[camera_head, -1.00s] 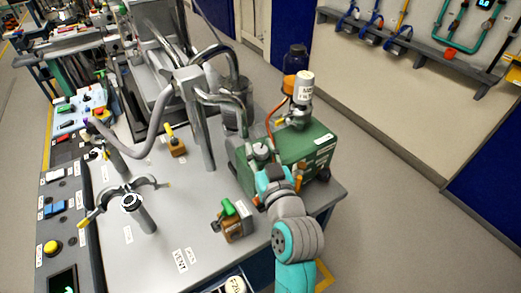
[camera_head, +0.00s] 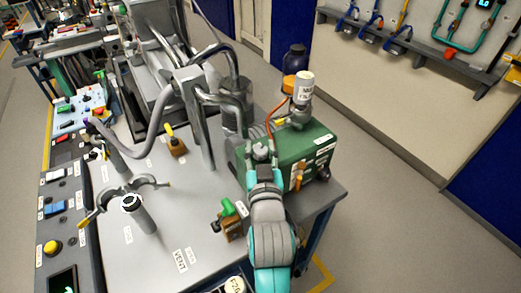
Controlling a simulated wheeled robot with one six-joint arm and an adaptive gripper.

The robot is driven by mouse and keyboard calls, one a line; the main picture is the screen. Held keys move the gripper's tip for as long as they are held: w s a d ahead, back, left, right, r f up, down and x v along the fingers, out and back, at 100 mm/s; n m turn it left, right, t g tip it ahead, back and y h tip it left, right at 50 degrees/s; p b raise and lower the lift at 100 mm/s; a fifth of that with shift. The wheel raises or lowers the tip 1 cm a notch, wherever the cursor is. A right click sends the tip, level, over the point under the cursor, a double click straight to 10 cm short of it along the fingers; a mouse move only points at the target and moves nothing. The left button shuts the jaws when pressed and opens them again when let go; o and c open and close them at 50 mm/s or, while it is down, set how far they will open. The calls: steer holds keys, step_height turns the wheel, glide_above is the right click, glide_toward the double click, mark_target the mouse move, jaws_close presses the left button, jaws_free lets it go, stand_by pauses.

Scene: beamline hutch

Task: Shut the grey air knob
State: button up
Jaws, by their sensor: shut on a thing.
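My gripper (camera_head: 262,153) is at the near left side of the green pump box (camera_head: 308,148), on the right of the bench. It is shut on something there. The jaw tips and the thing between them are too small and covered to see clearly. The grey air knob does not show apart from my gripper; its place fits the spot where the jaws are, and its turn position cannot be read. My teal and grey arm reaches up from the bottom edge and covers part of the box front.
An orange handle (camera_head: 297,178) is on the box front, just right of my arm. A brown block with a green top (camera_head: 230,222) stands close on the left. A white canister (camera_head: 304,87) with an orange hose rises behind. The bench middle (camera_head: 185,205) is mostly clear.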

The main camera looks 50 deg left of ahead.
steer(key=o, duration=1.2)
steer(key=shift+c, duration=0.2)
steer(key=v, duration=1.2)
